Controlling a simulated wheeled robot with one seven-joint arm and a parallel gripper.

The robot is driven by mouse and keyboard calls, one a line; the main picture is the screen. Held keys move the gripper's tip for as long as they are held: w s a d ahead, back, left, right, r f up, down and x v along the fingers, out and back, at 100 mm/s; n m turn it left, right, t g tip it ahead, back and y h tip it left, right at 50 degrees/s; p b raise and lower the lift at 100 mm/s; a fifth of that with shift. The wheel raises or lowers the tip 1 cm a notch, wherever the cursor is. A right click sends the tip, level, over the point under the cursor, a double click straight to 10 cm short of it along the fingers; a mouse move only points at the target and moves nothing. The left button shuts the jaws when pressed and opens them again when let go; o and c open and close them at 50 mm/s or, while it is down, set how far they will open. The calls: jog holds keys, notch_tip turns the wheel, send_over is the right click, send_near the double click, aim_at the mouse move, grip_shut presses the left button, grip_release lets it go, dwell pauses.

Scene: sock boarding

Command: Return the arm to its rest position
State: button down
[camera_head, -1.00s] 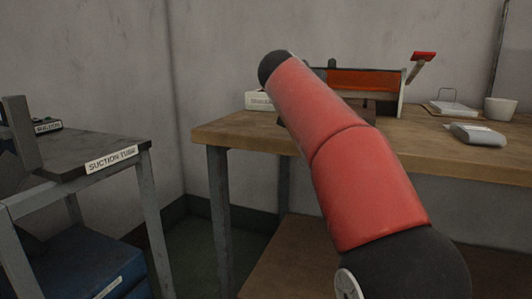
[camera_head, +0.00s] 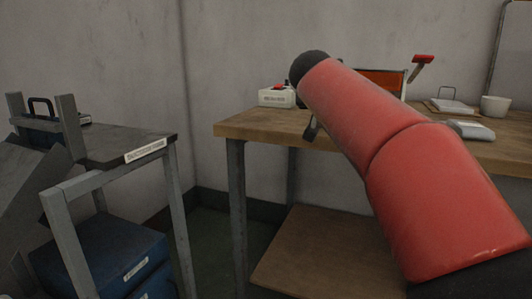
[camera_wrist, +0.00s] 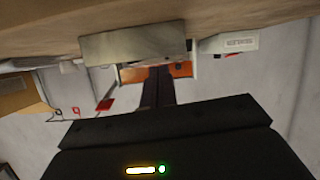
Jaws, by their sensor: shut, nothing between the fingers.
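My red arm crosses the head view from the lower right up to the middle, over the workbench. My gripper is hidden behind the arm there, apart from a small dark part below it. In the wrist view my gripper (camera_wrist: 158,88) shows as dark fingers pressed together, empty. The fingers point toward an orange-fronted device (camera_wrist: 182,69), which appears upside down in that view. The same device (camera_head: 385,79) is partly covered by my arm in the head view.
The wooden workbench (camera_head: 245,130) holds a white box (camera_head: 276,98), a red-ended lever (camera_head: 423,59), a white cup (camera_head: 495,106) and a grey item (camera_head: 472,130). A grey side table (camera_head: 110,148) stands left, above blue boxes (camera_head: 100,250). A floor gap lies between them.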

jog(key=s+f+n+g+y+p, duration=0.1)
jog(key=s+f+g+p, duration=0.1)
jog(key=s+f, duration=0.5)
jog(key=s+f+n+g+y+p, duration=0.1)
jog(key=s+f+p, duration=0.3)
jog(key=s, duration=1.2)
jog(key=s+f+n+g+y+p, duration=0.1)
jog(key=s+f+g+y+p, duration=0.2)
jog(key=s+f, duration=0.7)
jog(key=shift+s+d+f+g, duration=0.2)
jog(key=shift+s+d+g, duration=0.25)
jog(key=shift+s, duration=0.4)
